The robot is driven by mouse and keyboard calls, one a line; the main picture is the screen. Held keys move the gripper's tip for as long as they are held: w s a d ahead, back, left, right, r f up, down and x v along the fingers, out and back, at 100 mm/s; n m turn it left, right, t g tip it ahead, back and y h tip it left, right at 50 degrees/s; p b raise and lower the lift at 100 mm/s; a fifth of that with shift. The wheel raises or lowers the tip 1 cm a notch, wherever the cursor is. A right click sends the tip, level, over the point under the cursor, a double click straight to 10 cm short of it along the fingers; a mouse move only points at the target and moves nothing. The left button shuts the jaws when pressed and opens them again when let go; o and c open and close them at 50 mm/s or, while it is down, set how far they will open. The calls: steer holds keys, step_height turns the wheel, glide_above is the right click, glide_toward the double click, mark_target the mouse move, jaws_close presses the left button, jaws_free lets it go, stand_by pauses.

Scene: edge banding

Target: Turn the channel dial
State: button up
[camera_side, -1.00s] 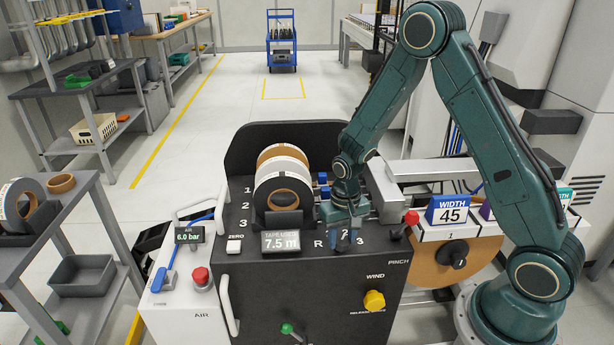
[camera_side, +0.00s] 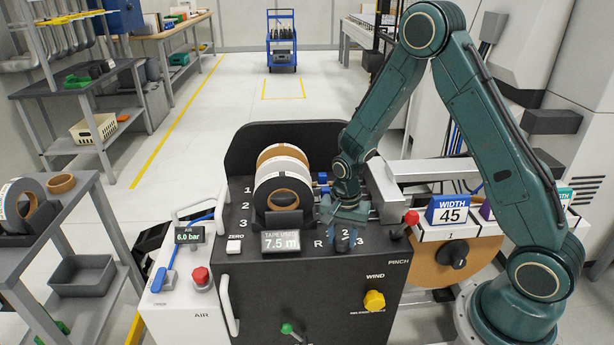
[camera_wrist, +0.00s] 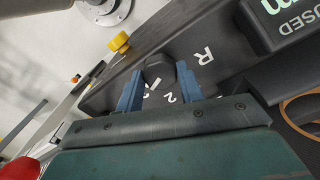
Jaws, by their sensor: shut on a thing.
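The channel dial (camera_wrist: 159,68) is a small black knob on the dark top panel of the machine, with the white marks R, 2 and others around it. My gripper (camera_wrist: 158,82) is shut on the dial, one blue finger on either side of it in the wrist view. Which mark the dial points to cannot be told clearly.
A tape display (camera_side: 281,241) reading 7.5 m is left of my gripper, with tape rolls (camera_side: 283,180) behind it. A red-knobbed lever (camera_side: 411,217) is close on the right. A yellow wind knob (camera_side: 374,301) is on the front face.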

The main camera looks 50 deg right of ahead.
mark_target(342, 240)
stand_by(0.3)
steer(key=o, duration=1)
steer(key=shift+r, duration=0.1)
step_height(342, 240, up, 14)
steer(key=shift+f, duration=0.2)
steer(key=shift+r, duration=0.1)
stand_by(0.4)
